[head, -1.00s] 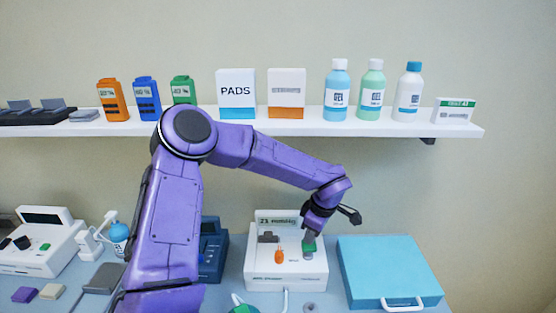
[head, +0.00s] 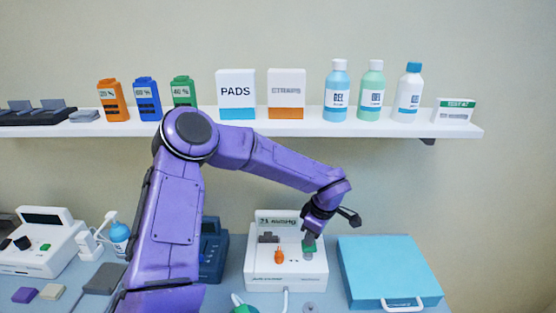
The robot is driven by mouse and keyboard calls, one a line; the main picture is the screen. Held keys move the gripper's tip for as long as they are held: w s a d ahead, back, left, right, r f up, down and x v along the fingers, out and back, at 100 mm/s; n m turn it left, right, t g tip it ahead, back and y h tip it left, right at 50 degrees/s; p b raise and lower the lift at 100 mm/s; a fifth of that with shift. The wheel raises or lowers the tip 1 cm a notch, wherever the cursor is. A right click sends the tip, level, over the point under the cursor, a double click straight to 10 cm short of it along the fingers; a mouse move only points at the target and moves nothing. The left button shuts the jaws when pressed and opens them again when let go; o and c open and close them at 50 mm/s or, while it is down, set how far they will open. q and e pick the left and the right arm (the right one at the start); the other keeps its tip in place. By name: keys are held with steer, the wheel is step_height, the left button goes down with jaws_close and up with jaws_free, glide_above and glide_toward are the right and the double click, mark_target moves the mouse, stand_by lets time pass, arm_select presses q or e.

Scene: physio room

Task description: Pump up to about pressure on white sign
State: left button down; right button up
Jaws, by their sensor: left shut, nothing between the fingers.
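A white pump unit (head: 262,279) stands on the table at centre right. Its raised back carries a pale panel (head: 278,221) with dark print that looks like a number and a unit, too blurred to read surely. On its top are an orange knob (head: 279,257), a dark grey part (head: 267,238) and a green button (head: 309,246). My left gripper (head: 309,241) is shut and points down at the green button; its tips hide part of it, and I cannot tell whether they press it. My right gripper is not in view.
A blue case (head: 389,270) with a white handle lies right of the unit. A pale hose (head: 286,298) runs from the unit's front. A dark blue device (head: 213,254) stands behind my arm. The white shelf (head: 330,122) above holds boxes and bottles.

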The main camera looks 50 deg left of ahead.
arm_select(q)
steer(key=shift+f+b, duration=0.7)
steer(key=shift+f, duration=0.9)
step_height(320, 180, up, 3)
steer(key=p, duration=0.3)
steer(key=shift+f, duration=0.15)
step_height(320, 180, up, 2)
steer(key=shift+p, duration=0.7)
steer(key=shift+f, duration=0.15)
